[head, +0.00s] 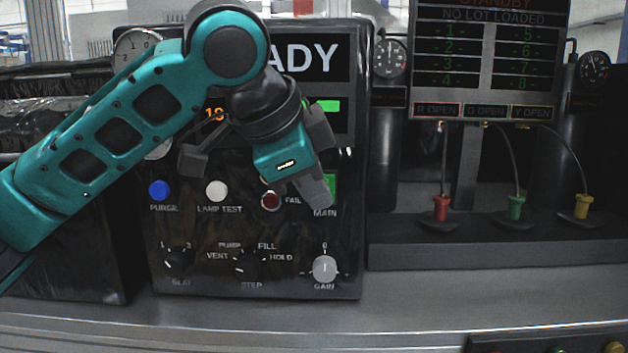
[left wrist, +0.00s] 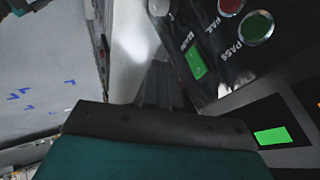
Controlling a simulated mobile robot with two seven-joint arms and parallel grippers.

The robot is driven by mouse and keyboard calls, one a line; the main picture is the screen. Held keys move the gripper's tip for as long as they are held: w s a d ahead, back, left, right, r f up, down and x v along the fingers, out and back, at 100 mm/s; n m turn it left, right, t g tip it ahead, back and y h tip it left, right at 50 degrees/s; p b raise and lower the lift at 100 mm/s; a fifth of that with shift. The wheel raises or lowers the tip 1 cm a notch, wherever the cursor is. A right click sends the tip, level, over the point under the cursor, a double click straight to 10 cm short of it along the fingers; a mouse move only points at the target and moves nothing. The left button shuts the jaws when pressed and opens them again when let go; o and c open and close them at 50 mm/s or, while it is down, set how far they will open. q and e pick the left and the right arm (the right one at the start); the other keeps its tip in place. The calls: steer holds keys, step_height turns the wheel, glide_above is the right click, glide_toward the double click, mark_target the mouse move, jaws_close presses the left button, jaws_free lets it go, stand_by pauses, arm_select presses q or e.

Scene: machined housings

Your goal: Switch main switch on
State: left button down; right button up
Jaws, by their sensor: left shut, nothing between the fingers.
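The main switch is a green lit rectangle (head: 331,185) above the MAIN label at the right edge of the black control panel (head: 215,272). In the left wrist view the green switch (left wrist: 196,64) shows beside the MAIN lettering. My left gripper (head: 318,194) is shut and empty, its fingertips in front of the panel and partly covering the switch. In the left wrist view its fingers (left wrist: 160,86) appear close beside the switch; I cannot tell whether they touch it. The panel display (head: 310,58) shows "ADY", with its left part hidden by my arm. My right gripper is out of view.
Near the switch are a red FAIL lamp (head: 270,201), a white lamp test button (head: 216,191), a blue purge button (head: 159,190) and a gain knob (head: 324,268). A green PASS lamp (left wrist: 258,27) shows in the wrist view. Cabled plugs (head: 441,207) stand to the right.

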arm_select(q)
steer(key=v, duration=0.8)
steer(key=shift+s+a, duration=0.15)
steer(key=shift+s, duration=0.15)
step_height(320, 180, down, 28)
steer(key=a+n+h, duration=0.1)
steer(key=n+h, duration=0.1)
steer(key=n, duration=0.5)
steer(key=s+a+f+n+g+y, duration=0.2)
steer(key=s+a+f+n+y, duration=0.5)
steer(key=s+a+f, duration=1.1)
steer(key=w+d+f+t+h, duration=0.1)
steer(key=w+d+f+t, duration=0.1)
steer(key=f, duration=0.3)
steer(key=w+d+f+t+h, duration=0.1)
steer(key=w+d+f+t, duration=0.2)
steer(key=w+f+t, duration=0.1)
steer(key=shift+w+f+t+h, duration=0.25)
steer(key=shift+f+t+h, duration=0.05)
steer(key=shift+f, duration=0.4)
